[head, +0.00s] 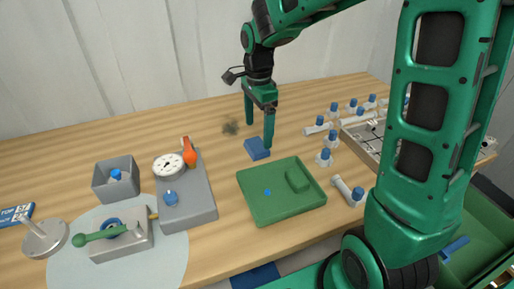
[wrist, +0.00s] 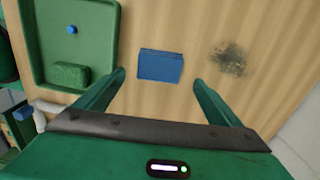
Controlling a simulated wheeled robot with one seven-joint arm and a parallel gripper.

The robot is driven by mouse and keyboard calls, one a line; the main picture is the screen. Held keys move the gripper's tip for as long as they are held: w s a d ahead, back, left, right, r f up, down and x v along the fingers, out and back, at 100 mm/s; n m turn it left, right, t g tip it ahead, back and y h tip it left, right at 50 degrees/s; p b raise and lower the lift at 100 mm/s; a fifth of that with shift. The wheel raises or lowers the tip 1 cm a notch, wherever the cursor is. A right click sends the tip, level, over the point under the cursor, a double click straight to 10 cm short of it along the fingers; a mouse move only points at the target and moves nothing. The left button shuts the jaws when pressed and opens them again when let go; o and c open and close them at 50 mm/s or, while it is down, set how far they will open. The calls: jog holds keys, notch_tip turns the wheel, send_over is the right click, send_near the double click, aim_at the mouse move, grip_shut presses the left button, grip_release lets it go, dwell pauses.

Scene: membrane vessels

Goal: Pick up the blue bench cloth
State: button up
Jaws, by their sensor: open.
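The blue bench cloth (head: 257,148) lies folded flat on the wooden table, just behind the green tray. In the wrist view the cloth (wrist: 160,66) lies beyond my fingertips, between their lines. My gripper (head: 258,132) points down over the table with its two fingers apart, one to each side of the cloth in the head view. The fingers also show wide apart in the wrist view (wrist: 158,78), with nothing between them. I cannot tell the exact height of the fingertips above the table.
A green tray (head: 282,217) holds a green block (head: 298,179) and a small blue piece (head: 267,192). A dark smudge (head: 231,128) marks the table left of my gripper. A grey gauge unit (head: 187,200) stands at left. Several blue-capped vessels stand at right.

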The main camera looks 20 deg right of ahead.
aim_at(256, 145)
jog(key=shift+a+f, duration=0.15)
jog(key=shift+f, duration=1.2)
jog(key=shift+a+f, duration=0.15)
jog(key=shift+f, duration=1.15)
jog(key=c, duration=1.1)
